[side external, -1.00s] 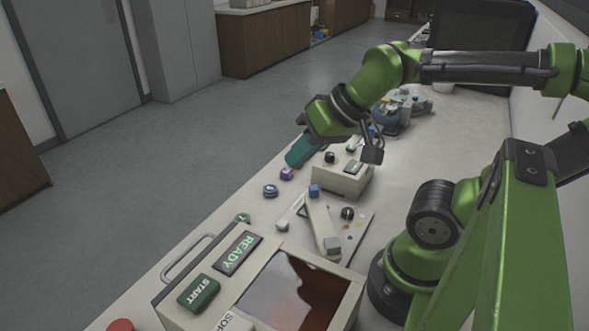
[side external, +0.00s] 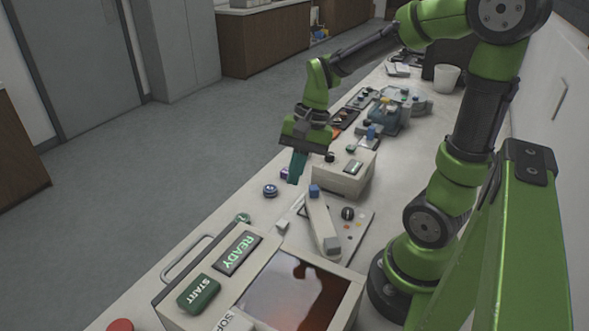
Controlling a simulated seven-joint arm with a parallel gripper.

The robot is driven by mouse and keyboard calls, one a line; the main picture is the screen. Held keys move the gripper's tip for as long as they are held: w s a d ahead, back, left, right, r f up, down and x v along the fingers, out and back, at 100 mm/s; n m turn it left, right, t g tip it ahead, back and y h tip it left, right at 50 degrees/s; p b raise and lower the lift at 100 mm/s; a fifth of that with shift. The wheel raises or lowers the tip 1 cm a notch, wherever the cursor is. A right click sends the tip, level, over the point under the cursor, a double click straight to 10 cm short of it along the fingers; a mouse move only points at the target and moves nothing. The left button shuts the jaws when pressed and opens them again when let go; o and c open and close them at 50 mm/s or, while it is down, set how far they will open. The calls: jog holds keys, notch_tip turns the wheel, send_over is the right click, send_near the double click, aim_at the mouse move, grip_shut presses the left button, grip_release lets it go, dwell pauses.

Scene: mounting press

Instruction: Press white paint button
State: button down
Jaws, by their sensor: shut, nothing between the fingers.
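My gripper (side external: 295,180) has teal fingers that are shut with nothing between them. It points down, in front of the left side of a beige box (side external: 342,184) in this view. Whether the fingertips touch anything is unclear. A flat panel (side external: 362,228) to the lower right of the fingers carries a black knob (side external: 348,213) and several small coloured dots, too small to read. A white paint button cannot be told apart for certain. A pale arm-like piece (side external: 320,225) with a blue cap (side external: 314,191) lies along this panel.
A blue-topped round item (side external: 270,190) and a small white block (side external: 282,225) lie on the bench. A press-like unit with a green START button (side external: 198,294) and READY display (side external: 238,252) stands in front. Various devices (side external: 385,118) crowd the bench behind. The floor side is open.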

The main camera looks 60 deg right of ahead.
aim_at(283, 220)
jog(key=w+m+y, duration=0.1)
jog(key=m+y, duration=0.1)
jog(key=m, duration=0.2)
jog(key=w+f+m+g+y, duration=0.1)
jog(key=m+y, duration=0.1)
jog(key=m, duration=0.2)
jog(key=w+f+m+g+y, duration=0.1)
jog(key=m, duration=0.4)
jog(key=shift+w+d+f+y, duration=0.1)
jog(key=shift+w+f+y, duration=0.1)
jog(key=shift+y, duration=0.2)
jog(key=shift+f, duration=4.4)
jog(key=shift+f, duration=0.45)
